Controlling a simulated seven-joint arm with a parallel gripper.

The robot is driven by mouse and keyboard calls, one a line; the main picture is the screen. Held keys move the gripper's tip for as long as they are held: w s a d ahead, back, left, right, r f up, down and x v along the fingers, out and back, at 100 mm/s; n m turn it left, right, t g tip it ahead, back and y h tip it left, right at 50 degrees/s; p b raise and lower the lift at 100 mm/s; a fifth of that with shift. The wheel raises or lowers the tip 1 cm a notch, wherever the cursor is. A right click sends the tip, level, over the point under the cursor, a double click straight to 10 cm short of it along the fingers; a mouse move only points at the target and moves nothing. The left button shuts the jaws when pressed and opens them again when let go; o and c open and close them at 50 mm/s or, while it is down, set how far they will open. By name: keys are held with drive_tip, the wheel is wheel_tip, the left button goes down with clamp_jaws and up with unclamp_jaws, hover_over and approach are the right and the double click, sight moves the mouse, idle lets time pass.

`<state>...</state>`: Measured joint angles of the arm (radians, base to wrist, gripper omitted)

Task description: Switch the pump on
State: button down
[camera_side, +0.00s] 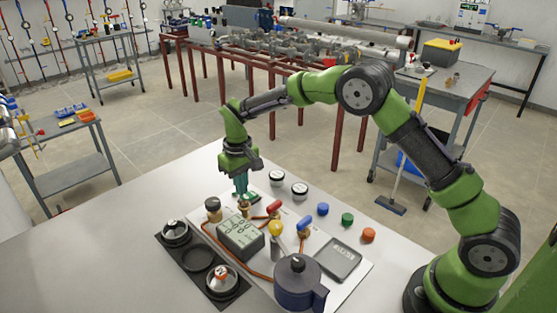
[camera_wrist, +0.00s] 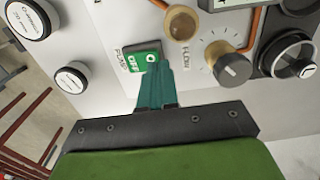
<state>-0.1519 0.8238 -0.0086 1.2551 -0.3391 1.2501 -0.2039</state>
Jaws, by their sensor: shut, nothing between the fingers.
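The pump switch (camera_wrist: 141,57) is a small green rocker on the pale panel in the wrist view, beside the printed word PUMP. Lettering that looks like OFF and a white round mark show on its face. My gripper (camera_wrist: 155,68) is shut, its teal fingers together and empty, with the tips at the edge of the switch and covering part of it. I cannot tell whether they touch it. In the side view my gripper (camera_side: 241,194) points down at the far edge of the panel (camera_side: 325,283), and the switch is mostly hidden there.
The FLOW dial (camera_wrist: 232,66) and an amber dome (camera_wrist: 182,22) sit right of the switch. Two white-topped round pieces (camera_side: 277,178) (camera_side: 300,190) stand nearby. A display box (camera_side: 240,234), red-handled valve (camera_side: 273,208) and dark jug (camera_side: 297,283) crowd the panel. The table's left is clear.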

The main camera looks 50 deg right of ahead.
drive_tip(key=shift+f, duration=1.05)
idle(0.5)
wheel_tip(320, 180, up, 7)
idle(0.9)
drive_tip(key=shift+w, duration=0.1)
drive_tip(key=shift+s+f, duration=0.3)
drive_tip(key=shift+s, duration=0.2)
drive_tip(key=shift+s+f, duration=0.25)
drive_tip(key=shift+s, duration=0.25)
drive_tip(key=s+d+r+m+t, duration=0.1)
drive_tip(key=s+r+t, duration=0.1)
drive_tip(key=s+r, duration=0.3)
drive_tip(key=s+d+r+m+t+y, duration=0.1)
drive_tip(key=s+r, duration=0.4)
drive_tip(key=s, duration=0.8)
drive_tip(key=s+d+r+m+t+y, duration=0.1)
drive_tip(key=s+r+t, duration=0.3)
drive_tip(key=s, duration=0.5)
drive_tip(key=shift+d+r+m, duration=0.5)
drive_tip(key=shift+d+r, duration=0.25)
drive_tip(key=shift+r, duration=0.1)
